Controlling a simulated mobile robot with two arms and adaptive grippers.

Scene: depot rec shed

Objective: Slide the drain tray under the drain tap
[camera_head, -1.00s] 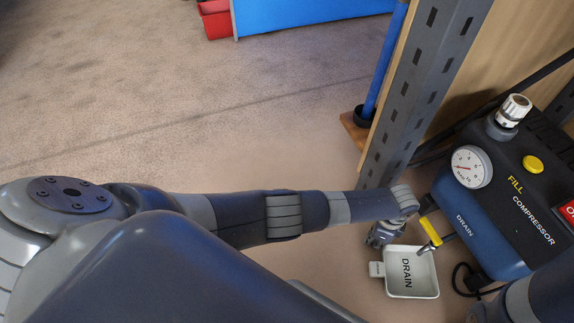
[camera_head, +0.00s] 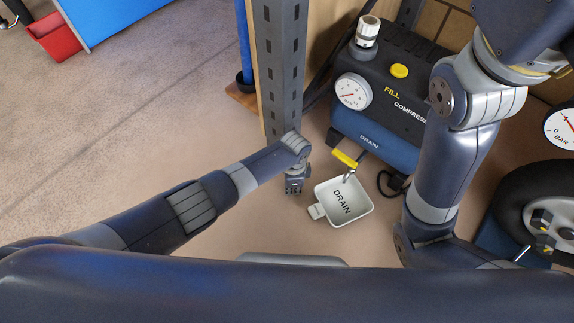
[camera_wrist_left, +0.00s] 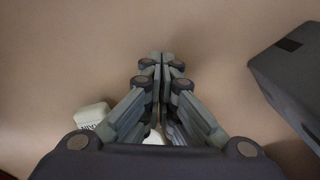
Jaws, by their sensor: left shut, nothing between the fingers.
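The white drain tray (camera_head: 357,209), marked DRAIN, lies on the floor in front of the blue compressor (camera_head: 372,150). Its handle tab (camera_head: 317,211) points left. The drain tap (camera_head: 345,159), with a yellow lever, sticks out low on the compressor, and its spout appears over the tray's back part. My left gripper (camera_head: 294,189) is shut and empty, just left of the tray, with a small gap in the head view. In the left wrist view its fingertips (camera_wrist_left: 162,58) are together; a white labelled piece (camera_wrist_left: 91,114) shows lower left. My right gripper (camera_head: 541,232) is by the tyre, its fingers unclear.
A grey slotted post (camera_head: 280,70) stands behind my left gripper. A black tyre (camera_head: 510,205) is at the right, and a black cable (camera_head: 390,184) lies right of the tray. The floor left of the post is open. A red bin (camera_head: 55,38) is far off.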

